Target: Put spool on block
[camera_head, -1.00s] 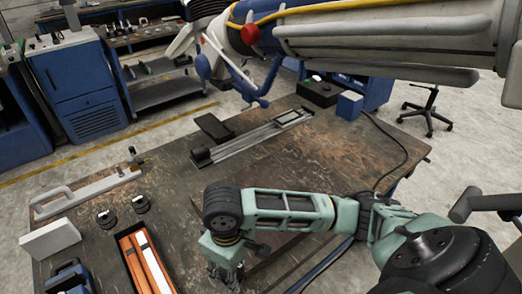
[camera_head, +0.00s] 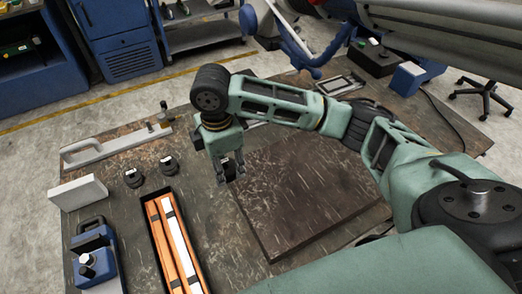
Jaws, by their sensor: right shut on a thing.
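My right gripper (camera_head: 230,173) points down above the table, left of the dark raised slab. It is shut on a small dark thing that looks like a spool, mostly hidden by the fingers. Two similar black spools, a near one (camera_head: 133,178) and a far one (camera_head: 169,164), stand upright on the table, left of the gripper and apart from it. A white block (camera_head: 78,193) lies at the left edge of the table. A blue block (camera_head: 408,78) stands at the far right corner. My left gripper is not in view.
An orange-and-white case (camera_head: 175,250) lies in front of the spools. A blue device (camera_head: 92,250) stands at the front left, and a grey handled fixture (camera_head: 115,147) lies at the back left. The dark slab (camera_head: 305,185) is bare. The microscope arm hangs over the upper right.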

